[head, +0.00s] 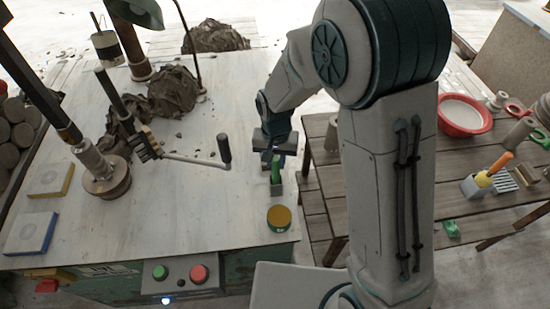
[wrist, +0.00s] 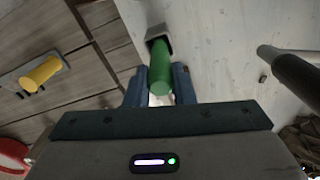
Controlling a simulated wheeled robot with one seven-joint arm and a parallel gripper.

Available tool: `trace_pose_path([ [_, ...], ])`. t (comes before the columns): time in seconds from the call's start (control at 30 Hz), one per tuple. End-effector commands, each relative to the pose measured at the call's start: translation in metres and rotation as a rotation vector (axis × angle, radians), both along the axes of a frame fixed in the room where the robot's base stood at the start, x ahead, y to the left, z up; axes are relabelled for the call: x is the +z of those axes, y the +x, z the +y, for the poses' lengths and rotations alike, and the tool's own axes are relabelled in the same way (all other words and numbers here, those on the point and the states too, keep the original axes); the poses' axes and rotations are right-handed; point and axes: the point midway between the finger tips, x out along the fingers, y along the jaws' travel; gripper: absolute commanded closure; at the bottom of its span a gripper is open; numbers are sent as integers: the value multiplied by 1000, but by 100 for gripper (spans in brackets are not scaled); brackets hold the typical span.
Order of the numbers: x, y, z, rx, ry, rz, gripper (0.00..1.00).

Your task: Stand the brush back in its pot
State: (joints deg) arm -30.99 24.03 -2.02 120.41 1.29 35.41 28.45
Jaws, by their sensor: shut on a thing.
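The brush shows as a green handle (head: 276,170) below my gripper (head: 271,150) at the right edge of the white worktable. In the wrist view the green handle (wrist: 160,68) sits between the two blue fingers of my gripper (wrist: 159,88), which are shut on it.
A crank handle (head: 224,150) reaches in from the left.

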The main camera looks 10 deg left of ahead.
Motion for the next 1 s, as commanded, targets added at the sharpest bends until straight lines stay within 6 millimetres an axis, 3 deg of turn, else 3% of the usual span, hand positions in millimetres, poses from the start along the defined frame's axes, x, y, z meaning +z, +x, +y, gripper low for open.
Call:
trace_pose_path([
  [0.17,-1,0,-1,-2,0,0,100],
  [0.2,-1,0,-1,-2,0,0,69],
  [0.27,-1,0,-1,-2,0,0,56],
  [0.67,7,1,0,-2,1,-2,56],
  [1.0,70,2,0,-3,4,-7,56],
])
